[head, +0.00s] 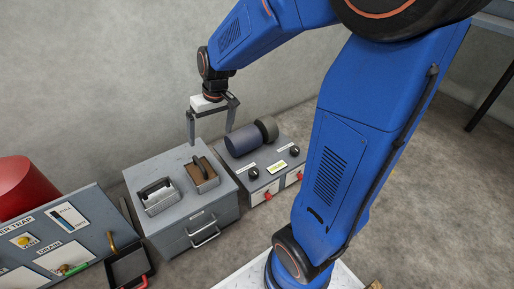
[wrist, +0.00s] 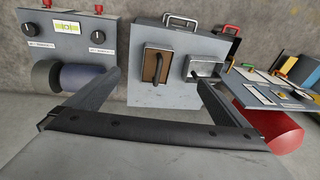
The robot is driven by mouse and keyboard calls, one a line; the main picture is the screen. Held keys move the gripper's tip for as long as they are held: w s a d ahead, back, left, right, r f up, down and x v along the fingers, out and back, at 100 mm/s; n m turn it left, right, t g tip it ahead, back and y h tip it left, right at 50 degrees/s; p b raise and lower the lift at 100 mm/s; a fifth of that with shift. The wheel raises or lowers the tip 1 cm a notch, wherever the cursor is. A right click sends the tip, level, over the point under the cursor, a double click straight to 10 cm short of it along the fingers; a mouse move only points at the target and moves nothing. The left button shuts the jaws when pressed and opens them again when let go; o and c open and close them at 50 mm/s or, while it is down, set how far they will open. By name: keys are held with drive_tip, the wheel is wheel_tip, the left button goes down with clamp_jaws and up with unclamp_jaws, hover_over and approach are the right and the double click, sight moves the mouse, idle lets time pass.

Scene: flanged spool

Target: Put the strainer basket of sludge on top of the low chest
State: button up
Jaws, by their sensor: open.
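The strainer basket of sludge (head: 203,174), a grey rectangular tub with brown contents and a handle, stands upright on top of the low chest (head: 181,219), on the right part of its top in the head view. In the wrist view the basket (wrist: 152,68) also rests on the chest top (wrist: 150,98). My gripper (head: 210,137) is open and empty, raised behind and above the basket, with its fingers apart from it. Both fingers also show in the wrist view.
A second basket (head: 158,196) with a pale interior stands beside it on the chest. A dark cylindrical unit (head: 243,140) lies on the panel box to the right. A grey control panel (head: 60,240) and a red drum (head: 14,186) stand to the left. Wall behind.

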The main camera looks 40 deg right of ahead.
drive_tip(key=s+d+r+t, duration=0.1)
drive_tip(key=s+r, duration=0.3)
drive_tip(key=s, duration=0.7)
drive_tip(key=s+d+r+t+h, duration=0.1)
drive_tip(key=s+r, duration=0.3)
drive_tip(key=s, duration=0.7)
drive_tip(key=shift+s+d+r+t+h, duration=0.3)
drive_tip(key=shift+s+d+r+t, duration=0.1)
drive_tip(key=shift+d+t, duration=0.1)
